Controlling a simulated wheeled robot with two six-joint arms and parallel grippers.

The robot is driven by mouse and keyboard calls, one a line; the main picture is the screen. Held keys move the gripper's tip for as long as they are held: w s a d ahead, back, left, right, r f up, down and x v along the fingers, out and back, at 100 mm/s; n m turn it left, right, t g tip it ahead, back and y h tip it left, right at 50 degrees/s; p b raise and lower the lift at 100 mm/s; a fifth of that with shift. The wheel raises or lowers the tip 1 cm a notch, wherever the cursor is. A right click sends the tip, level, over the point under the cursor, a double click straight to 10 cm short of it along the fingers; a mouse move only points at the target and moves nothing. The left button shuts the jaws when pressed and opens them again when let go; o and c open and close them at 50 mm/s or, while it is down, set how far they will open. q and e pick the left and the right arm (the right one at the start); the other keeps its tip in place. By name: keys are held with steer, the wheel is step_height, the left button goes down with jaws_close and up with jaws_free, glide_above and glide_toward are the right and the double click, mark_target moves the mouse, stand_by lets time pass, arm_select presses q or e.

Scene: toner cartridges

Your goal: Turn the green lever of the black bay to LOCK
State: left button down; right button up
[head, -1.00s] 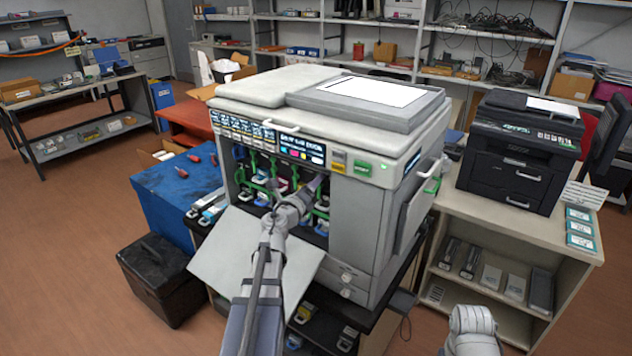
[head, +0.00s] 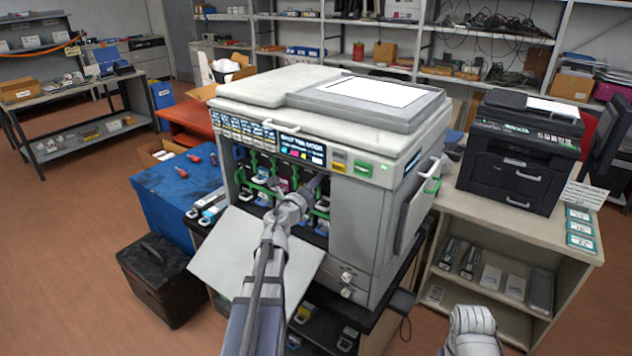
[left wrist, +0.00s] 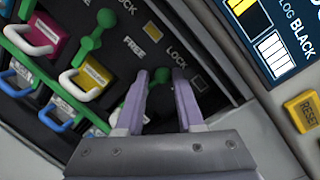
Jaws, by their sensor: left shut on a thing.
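The green lever (left wrist: 161,75) of the rightmost bay shows in the left wrist view, its knob between my fingertips. The knob is close to the LOCK label (left wrist: 177,56); the FREE label (left wrist: 133,32) is further up and left. My left gripper (left wrist: 160,82) is shut on the lever, and its fingers hide part of it. In the head view my left gripper (head: 316,184) reaches into the right side of the printer's (head: 372,215) open front. Its tips are hard to make out there. A BLACK label (left wrist: 302,35) shows on the panel.
The neighbouring bay has a green lever (left wrist: 91,43) and a yellow cartridge (left wrist: 88,80). A magenta cartridge (left wrist: 38,38) sits further left. The printer's front door (head: 245,262) hangs open below my left arm. A yellow RESET button (left wrist: 304,110) is close to the right.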

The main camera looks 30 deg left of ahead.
arm_select(q)
steer(key=shift+d, duration=0.15)
steer(key=shift+n, duration=0.6)
steer(key=c, duration=0.6)
jaws_free()
steer(key=shift+a, duration=0.2)
steer(key=shift+o, duration=0.2)
steer(key=s, duration=0.7)
steer(key=shift+s+d+p, duration=0.3)
steer(key=shift+s+d, duration=0.05)
steer(key=shift+s, duration=0.05)
steer(key=shift+r, duration=0.1)
